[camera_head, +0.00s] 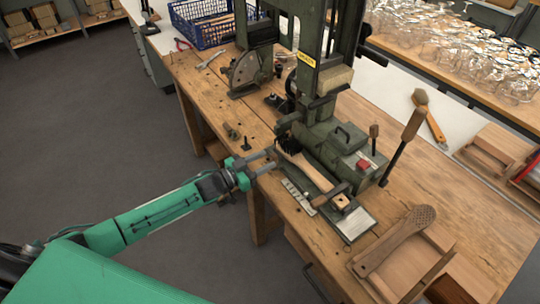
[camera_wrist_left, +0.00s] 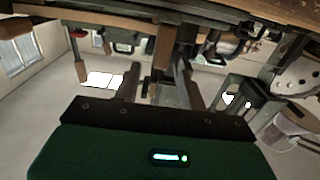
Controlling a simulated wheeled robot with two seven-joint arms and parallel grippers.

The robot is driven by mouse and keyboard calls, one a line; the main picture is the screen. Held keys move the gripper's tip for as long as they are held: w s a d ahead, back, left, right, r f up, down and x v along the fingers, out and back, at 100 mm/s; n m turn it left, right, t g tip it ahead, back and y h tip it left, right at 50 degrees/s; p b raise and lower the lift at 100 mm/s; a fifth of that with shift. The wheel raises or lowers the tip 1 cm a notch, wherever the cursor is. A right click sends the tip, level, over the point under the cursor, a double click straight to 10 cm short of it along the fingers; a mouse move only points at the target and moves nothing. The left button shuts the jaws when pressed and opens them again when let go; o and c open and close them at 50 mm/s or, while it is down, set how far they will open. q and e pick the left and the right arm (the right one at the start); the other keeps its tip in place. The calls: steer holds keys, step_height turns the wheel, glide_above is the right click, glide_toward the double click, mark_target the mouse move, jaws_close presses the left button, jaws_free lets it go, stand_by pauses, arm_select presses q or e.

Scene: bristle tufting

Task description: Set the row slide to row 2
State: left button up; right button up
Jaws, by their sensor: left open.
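The green tufting machine (camera_head: 335,140) stands on the wooden bench. At its front is a slide bed with a pale plate (camera_head: 355,225) and a white marked scale strip (camera_head: 299,196). A wooden brush body (camera_head: 305,172) with dark bristles at its far end lies along the bed, beside a wooden-handled clamp (camera_head: 330,195). I cannot read the slide's row setting. My left gripper (camera_head: 271,160) is open and empty at the bench's front edge, just left of the bed. Its fingers also show in the left wrist view (camera_wrist_left: 170,78), tilted under blurred bench parts. My right gripper is out of view.
A long lever (camera_head: 402,145) rises right of the machine. A wooden tray (camera_head: 410,255) with a brush blank stands at the near right. A blue crate (camera_head: 205,25) and a wrench (camera_head: 210,60) lie at the back. Small dark fittings (camera_head: 246,144) sit near my gripper.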

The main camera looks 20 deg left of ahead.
mark_target(271, 156)
arm_select(q)
steer(key=shift+x, duration=1.5)
jaws_close()
